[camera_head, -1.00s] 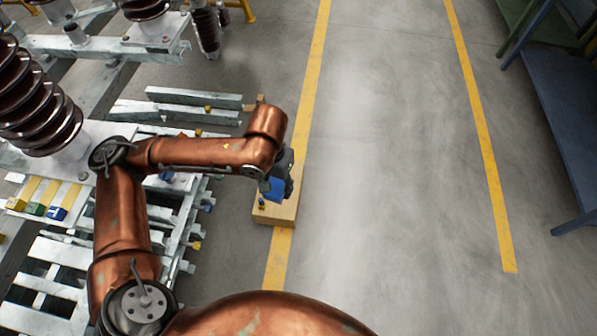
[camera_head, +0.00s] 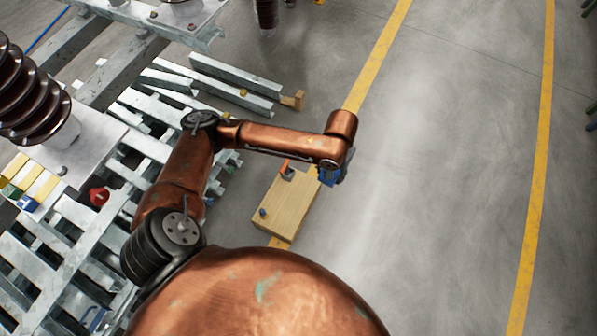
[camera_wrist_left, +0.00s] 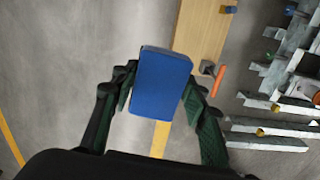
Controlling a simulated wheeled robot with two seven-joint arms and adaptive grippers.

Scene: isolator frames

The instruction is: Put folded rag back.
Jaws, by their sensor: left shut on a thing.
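The folded rag (camera_wrist_left: 162,83) is a blue, flat, rounded rectangular block in the left wrist view. My left gripper (camera_wrist_left: 158,88) is shut on it, with a dark green finger on either side. In the head view the rag (camera_head: 327,176) hangs under my left wrist, near the far right end of a wooden-topped bench or box (camera_head: 282,207). The wrist and gripper partly hide it there. In the left wrist view the rag overlaps the end of the wooden top (camera_wrist_left: 203,35), and appears held above it or the floor. My right gripper is not in view.
An orange-handled tool (camera_head: 286,170) and a small blue item (camera_head: 263,212) are at the wooden top. Metal slatted frames (camera_head: 110,200) and a ribbed brown insulator (camera_head: 30,95) fill the left. Grey floor (camera_head: 440,180) with yellow lines lies clear on the right.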

